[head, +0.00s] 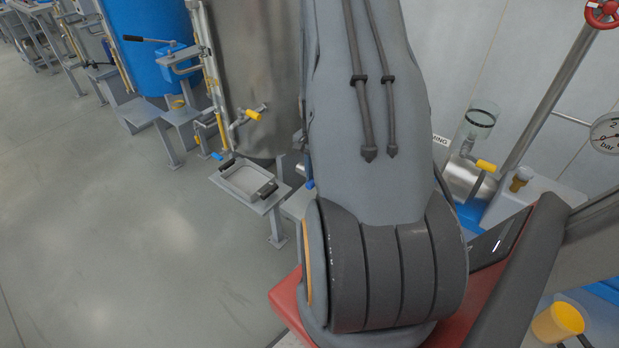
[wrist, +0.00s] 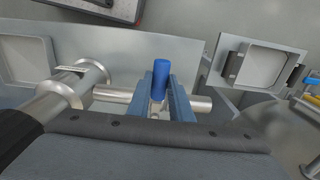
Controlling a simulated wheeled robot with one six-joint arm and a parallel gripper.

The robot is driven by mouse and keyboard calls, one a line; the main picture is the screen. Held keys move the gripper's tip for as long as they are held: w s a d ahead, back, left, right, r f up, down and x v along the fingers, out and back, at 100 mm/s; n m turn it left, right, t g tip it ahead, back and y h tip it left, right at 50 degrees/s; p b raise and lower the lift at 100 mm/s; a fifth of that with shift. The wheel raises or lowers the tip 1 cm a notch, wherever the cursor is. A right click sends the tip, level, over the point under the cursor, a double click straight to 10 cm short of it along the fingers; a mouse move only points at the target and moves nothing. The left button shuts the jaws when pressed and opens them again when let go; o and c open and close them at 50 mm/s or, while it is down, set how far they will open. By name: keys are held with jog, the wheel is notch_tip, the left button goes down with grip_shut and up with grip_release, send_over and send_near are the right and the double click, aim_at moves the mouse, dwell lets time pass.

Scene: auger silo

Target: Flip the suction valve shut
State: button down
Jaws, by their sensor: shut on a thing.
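In the wrist view a blue valve handle (wrist: 161,78) stands up from a short bright metal pipe (wrist: 110,93) that runs left to right. I take this to be the suction valve. My gripper (wrist: 163,88) has its two blue-grey fingers on either side of the handle and is shut on it. The valve body under the handle is mostly hidden by the fingers. In the head view my arm covers the gripper and most of the valve.
A tray with dark handles (wrist: 254,66) sits on a grey stand to the right in the wrist view; the tray also shows in the head view (head: 248,181). A thick flanged pipe (wrist: 72,87) is at left. Open floor (head: 120,260) lies left.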

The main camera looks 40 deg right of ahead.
jog(key=shift+d, duration=0.1)
jog(key=c, duration=1.6)
grip_release()
jog(key=shift+r+b, duration=0.65)
jog(key=shift+r, duration=3.3)
jog(key=a+r+n, duration=0.4)
jog(key=a, duration=0.5)
jog(key=a+r+n, duration=0.5)
jog(key=a, duration=0.4)
jog(key=s+a+r+n, duration=0.1)
jog(key=s+a+n, duration=0.1)
jog(key=a, duration=0.2)
jog(key=s+a+r+n, duration=0.1)
jog(key=s+a+n, duration=0.1)
jog(key=a+n, duration=0.1)
jog(key=s+a+r+n, duration=0.1)
jog(key=s+a+n, duration=0.1)
jog(key=a, duration=0.4)
jog(key=shift+s+a+r+n+t, duration=0.1)
jog(key=shift+s+r+n+t, duration=0.1)
jog(key=shift+r+n+t, duration=0.15)
